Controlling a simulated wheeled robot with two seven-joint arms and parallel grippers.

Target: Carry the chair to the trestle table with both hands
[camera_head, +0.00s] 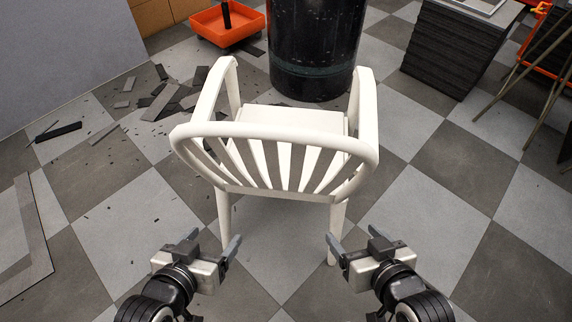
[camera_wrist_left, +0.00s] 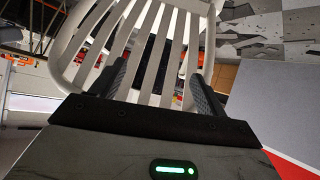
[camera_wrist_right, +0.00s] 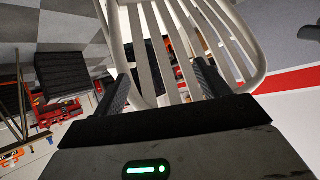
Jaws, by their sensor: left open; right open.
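The white slatted armchair (camera_head: 275,131) stands upright on the tiled floor in front of me, its curved back toward me. Its back also fills much of the left wrist view (camera_wrist_left: 175,50) and the right wrist view (camera_wrist_right: 250,55). My left gripper (camera_head: 211,241) is open and empty, near and left of the chair's back. My right gripper (camera_head: 355,241) is open and empty, near and right of it. Neither gripper appears to touch the chair. Slanted tan legs (camera_head: 520,90) at the right edge may belong to the trestle table; its top is not clearly seen.
A dark drum (camera_head: 315,50) stands just behind the chair. A stack of dark tiles (camera_head: 455,50) is at the upper right. An orange tray (camera_head: 228,24) is behind left. Broken tile pieces (camera_head: 165,102) litter the left floor beside a grey wall (camera_head: 60,55).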

